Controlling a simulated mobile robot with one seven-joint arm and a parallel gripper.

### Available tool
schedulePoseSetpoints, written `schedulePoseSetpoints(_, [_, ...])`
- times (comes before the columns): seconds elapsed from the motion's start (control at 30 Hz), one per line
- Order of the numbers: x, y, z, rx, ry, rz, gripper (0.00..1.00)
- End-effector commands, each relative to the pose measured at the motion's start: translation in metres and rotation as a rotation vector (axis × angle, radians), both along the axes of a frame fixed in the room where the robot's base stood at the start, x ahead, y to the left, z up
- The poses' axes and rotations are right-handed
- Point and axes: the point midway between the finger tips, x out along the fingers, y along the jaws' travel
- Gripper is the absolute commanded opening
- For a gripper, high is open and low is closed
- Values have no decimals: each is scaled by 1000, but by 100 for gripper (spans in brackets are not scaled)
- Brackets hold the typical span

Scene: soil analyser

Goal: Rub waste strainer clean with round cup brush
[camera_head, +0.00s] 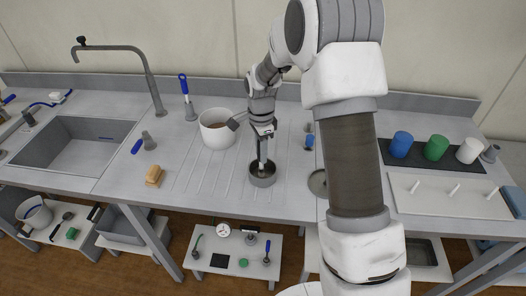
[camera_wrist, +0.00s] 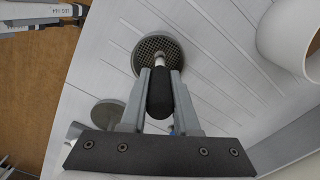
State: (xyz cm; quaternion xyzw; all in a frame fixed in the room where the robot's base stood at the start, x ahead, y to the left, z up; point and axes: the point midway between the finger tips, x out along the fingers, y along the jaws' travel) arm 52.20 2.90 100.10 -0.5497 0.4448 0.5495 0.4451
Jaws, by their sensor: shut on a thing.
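My gripper (camera_head: 263,160) points down over the ribbed drainer, at the middle of the counter. In the wrist view its fingers (camera_wrist: 160,95) are shut on an upright black handle. A short pale stem runs from this handle to a round grey mesh basket, which I take as the waste strainer (camera_wrist: 145,50). In the head view the strainer (camera_head: 262,181) is a small grey cup at or just above the counter; I cannot tell whether it touches. A blue-handled tool with a grey flared head (camera_head: 149,137), possibly the round cup brush, lies left, beside the sink.
A white pot (camera_head: 217,137) with brown contents stands left of my gripper. A round grey disc (camera_head: 317,183) lies to its right. A tan brush (camera_head: 154,176) is near the front edge. Another blue-handled tool (camera_head: 185,92) stands behind. Coloured cups (camera_head: 436,147) are far right.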

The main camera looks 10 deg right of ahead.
Motion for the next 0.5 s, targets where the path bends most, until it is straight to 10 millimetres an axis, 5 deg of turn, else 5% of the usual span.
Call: schedulePoseSetpoints(0.5, [4,22,-3,0,1,1,0])
